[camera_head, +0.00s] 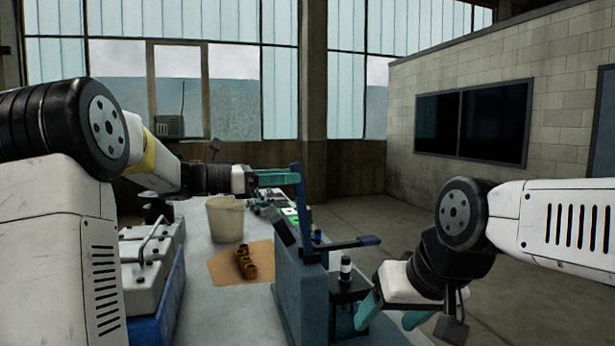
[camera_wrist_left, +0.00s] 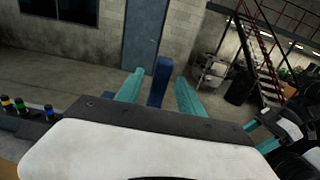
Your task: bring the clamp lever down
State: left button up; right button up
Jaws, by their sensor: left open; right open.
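An upright blue bar, apparently the clamp lever (camera_head: 301,212), rises from a blue-grey fixture (camera_head: 302,290) in the head view. A flat blue arm (camera_head: 350,243) sticks out to the right near its foot. My left gripper (camera_head: 278,178) is open at the bar's top end. In the left wrist view the bar (camera_wrist_left: 160,82) stands between the two teal fingers, with a gap visible on each side. My right gripper (camera_head: 393,316) is open and empty, low to the right of the fixture, with its fingers pointing down.
A small black stand (camera_head: 348,290) with a dark, white-banded bottle (camera_head: 346,268) stands between the fixture and my right gripper. A cream bucket (camera_head: 225,218) and a brown mat (camera_head: 225,270) with rusty parts lie left of the fixture. A blue crate (camera_head: 172,292) holds white parts.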

pick_arm(q)
jog(key=x, duration=0.6)
grip_shut()
dwell(1.3)
